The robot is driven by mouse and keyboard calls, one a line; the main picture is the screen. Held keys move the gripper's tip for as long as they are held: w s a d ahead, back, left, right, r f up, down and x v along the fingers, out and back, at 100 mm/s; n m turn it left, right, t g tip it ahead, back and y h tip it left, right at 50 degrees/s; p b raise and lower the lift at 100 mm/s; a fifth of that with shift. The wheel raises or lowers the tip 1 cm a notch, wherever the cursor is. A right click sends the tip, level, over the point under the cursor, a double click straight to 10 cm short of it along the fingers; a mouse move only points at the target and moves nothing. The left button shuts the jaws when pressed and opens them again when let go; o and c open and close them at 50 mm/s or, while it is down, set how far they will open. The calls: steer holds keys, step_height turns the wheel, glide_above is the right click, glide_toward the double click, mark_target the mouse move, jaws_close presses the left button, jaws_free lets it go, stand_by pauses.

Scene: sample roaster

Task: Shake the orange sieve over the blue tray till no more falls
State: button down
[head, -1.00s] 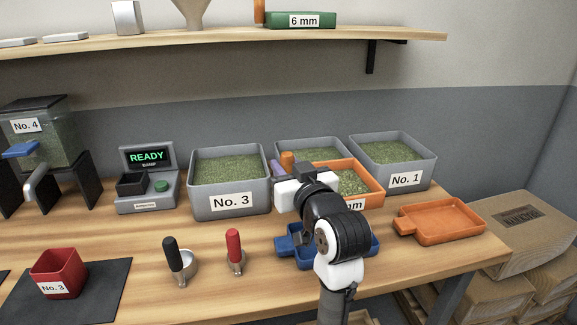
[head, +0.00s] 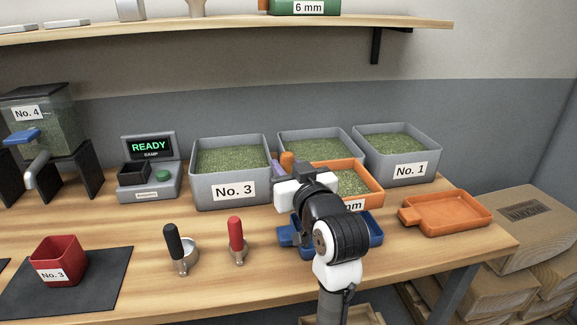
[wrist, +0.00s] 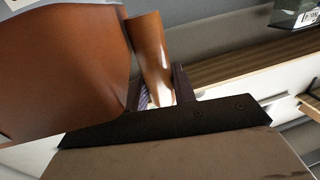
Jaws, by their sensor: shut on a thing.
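The orange sieve (head: 370,185) holds green beans and is held above the blue tray (head: 376,235). Its label is mostly covered by my arm, with only "mm" showing. My gripper (head: 283,172) is shut on the sieve's orange handle (head: 287,159). In the wrist view the handle (wrist: 150,60) stands between the fingers of my gripper (wrist: 158,92), and the sieve's wall (wrist: 60,70) fills the left side. The blue tray lies on the bench below the sieve, partly hidden by my arm. Its contents cannot be seen.
Grey bins No. 3 (head: 205,189) and No. 1 (head: 395,170), with another between them, stand behind the sieve. An orange tray (head: 460,230) lies at right. Black-handled (head: 172,242) and red-handled (head: 236,234) scoops, a red No. 3 cup (head: 60,255) and a READY scale (head: 150,180) are left.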

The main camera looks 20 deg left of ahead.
steer(key=shift+s+a+f+b, duration=0.2)
steer(key=shift+f+b, duration=0.45)
steer(key=shift+f, duration=0.25)
steer(key=shift+s+a+f+b, duration=0.1)
steer(key=shift+a+f+b, duration=0.05)
steer(key=shift+f+b, duration=0.65)
steer(key=shift+s+a+f+b, duration=0.15)
steer(key=shift+f+b, duration=0.35)
steer(key=shift+f, duration=0.55)
